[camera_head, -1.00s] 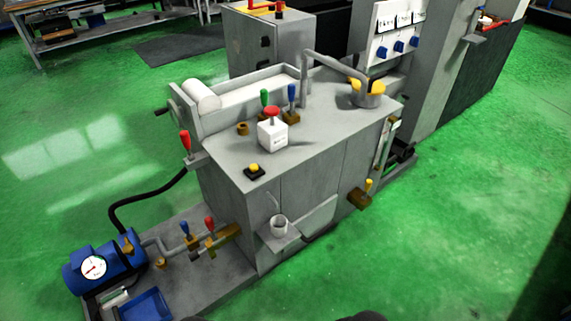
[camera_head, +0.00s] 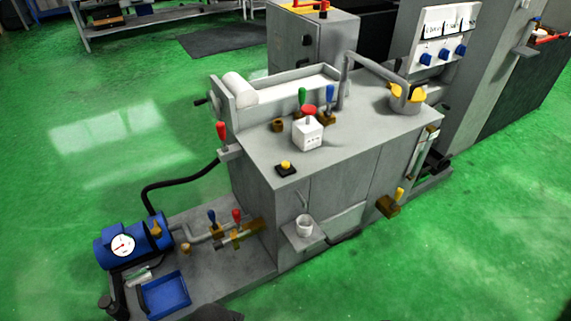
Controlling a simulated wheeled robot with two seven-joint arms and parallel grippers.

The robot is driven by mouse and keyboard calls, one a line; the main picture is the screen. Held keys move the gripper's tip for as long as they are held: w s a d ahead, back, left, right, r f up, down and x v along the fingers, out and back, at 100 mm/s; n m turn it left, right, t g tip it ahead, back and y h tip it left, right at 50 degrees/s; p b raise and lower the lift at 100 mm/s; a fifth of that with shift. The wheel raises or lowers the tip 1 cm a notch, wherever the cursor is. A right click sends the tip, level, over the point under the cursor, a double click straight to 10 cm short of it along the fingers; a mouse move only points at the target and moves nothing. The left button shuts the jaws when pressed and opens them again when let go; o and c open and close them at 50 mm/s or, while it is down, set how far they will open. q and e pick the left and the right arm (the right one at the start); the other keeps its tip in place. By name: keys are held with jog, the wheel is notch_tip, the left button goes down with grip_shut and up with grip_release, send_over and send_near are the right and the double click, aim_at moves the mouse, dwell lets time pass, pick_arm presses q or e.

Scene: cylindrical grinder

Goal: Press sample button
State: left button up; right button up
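A small round yellow button (camera_head: 286,165) on a square black base sits on the front left corner of the grey machine top (camera_head: 375,134). A red mushroom button (camera_head: 309,111) stands on a white box (camera_head: 307,134) behind it and to the right. The lettering is too small to read, so I cannot tell which one is labelled sample. A thin spout (camera_head: 304,198) and a small grey cup (camera_head: 304,226) on a shelf are on the machine's front, below the yellow button. Neither of my grippers can be made out, and nothing touches either button.
Red, green and blue levers stand around the top. A blue pump (camera_head: 128,243) with a gauge, a blue tray (camera_head: 165,292) and pipe valves occupy the low platform at front left. A yellow-handled valve (camera_head: 391,203) juts out at front right. The green floor (camera_head: 440,270) in front is clear.

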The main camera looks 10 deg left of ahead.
pick_arm(q)
grip_shut()
dwell(1.4)
